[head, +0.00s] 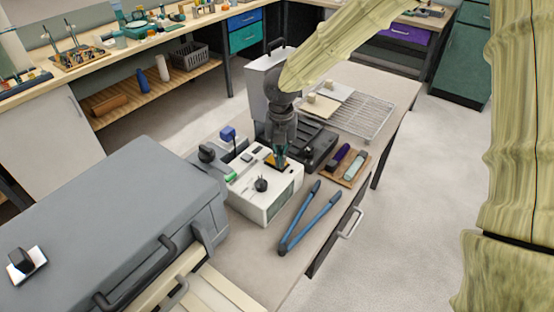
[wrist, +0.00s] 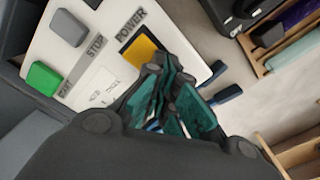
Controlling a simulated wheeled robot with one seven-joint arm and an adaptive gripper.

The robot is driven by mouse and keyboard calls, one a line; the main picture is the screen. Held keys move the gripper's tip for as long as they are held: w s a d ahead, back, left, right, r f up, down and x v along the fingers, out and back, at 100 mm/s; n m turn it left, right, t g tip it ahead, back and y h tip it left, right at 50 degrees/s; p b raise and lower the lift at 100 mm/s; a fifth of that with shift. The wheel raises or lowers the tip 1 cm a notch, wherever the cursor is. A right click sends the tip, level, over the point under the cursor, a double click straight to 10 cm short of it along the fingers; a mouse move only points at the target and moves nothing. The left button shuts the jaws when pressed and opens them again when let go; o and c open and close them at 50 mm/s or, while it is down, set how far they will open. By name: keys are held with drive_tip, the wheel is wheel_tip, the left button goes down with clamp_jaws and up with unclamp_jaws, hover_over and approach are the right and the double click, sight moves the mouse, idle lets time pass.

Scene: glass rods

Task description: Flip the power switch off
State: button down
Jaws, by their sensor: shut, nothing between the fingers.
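The white control box (head: 270,205) stands on the bench, and its top panel (wrist: 100,25) fills the upper left of the wrist view. The power switch is an orange-yellow rocker (wrist: 143,53) in a dark frame, beside the printed word POWER. In the head view a bit of its orange (head: 269,159) shows at the box's far right corner, partly behind the fingers. My gripper (head: 281,162) points down over that corner. In the wrist view its teal fingertips (wrist: 164,72) are shut and empty, right beside the switch. I cannot tell whether they touch it or which way it is set.
The panel also has a green START button (wrist: 43,78), a grey STOP button (wrist: 69,28) and a black knob (head: 261,184). Blue tongs (head: 308,215) lie right of the box. A wooden tray (head: 350,177) and a wire rack (head: 368,117) sit beyond. A grey lidded machine (head: 120,215) stands left.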

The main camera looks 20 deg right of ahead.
drive_tip(key=shift+r+p, duration=3.15)
drive_tip(key=shift+r, duration=0.3)
